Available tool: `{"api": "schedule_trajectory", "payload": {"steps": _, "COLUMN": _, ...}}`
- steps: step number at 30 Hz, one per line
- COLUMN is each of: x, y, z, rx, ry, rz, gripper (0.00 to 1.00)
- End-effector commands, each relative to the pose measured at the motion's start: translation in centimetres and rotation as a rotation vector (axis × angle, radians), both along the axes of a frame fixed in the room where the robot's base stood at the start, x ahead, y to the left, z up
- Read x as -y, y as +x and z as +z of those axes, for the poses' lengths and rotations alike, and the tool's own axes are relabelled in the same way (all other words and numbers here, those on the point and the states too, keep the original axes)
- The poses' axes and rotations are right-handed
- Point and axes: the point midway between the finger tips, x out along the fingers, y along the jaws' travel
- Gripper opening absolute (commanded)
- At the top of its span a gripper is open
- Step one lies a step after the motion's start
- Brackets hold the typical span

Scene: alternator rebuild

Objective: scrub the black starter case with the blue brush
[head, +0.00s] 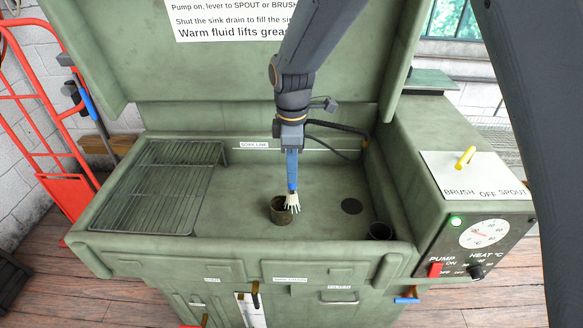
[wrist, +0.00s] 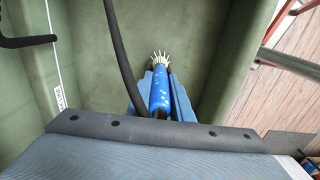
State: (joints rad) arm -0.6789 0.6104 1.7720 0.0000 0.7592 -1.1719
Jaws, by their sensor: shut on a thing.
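My gripper (head: 291,150) points down into the green wash sink and is shut on the blue brush (head: 291,172). In the wrist view, the brush's blue handle (wrist: 160,95) is between the two fingers, with pale bristles splayed beyond them. A grimy, dark brown-black open cylinder (head: 278,215), apparently the starter case, stands upright on the sink floor. The bristles are at its right rim and overlap it in the head view; I cannot tell whether they press on it. In the wrist view it is mostly hidden behind the bristles and fingers.
A wire rack (head: 165,185) covers the sink's left side. A dark round drain (head: 352,206) and a black cup-like part (head: 380,231) are at right. A black hose (head: 340,128) runs behind. The control box (head: 476,190) has a yellow lever (head: 466,157).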

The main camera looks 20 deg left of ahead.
Motion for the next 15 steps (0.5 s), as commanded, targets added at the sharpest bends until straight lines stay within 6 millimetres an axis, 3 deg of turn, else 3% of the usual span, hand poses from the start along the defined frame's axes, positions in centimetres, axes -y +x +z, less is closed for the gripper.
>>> {"api": "schedule_trajectory", "payload": {"steps": 15, "x": -0.02, "y": 0.02, "z": -0.53, "rx": 0.000, "ry": 0.000, "rz": 0.000, "gripper": 0.00}}
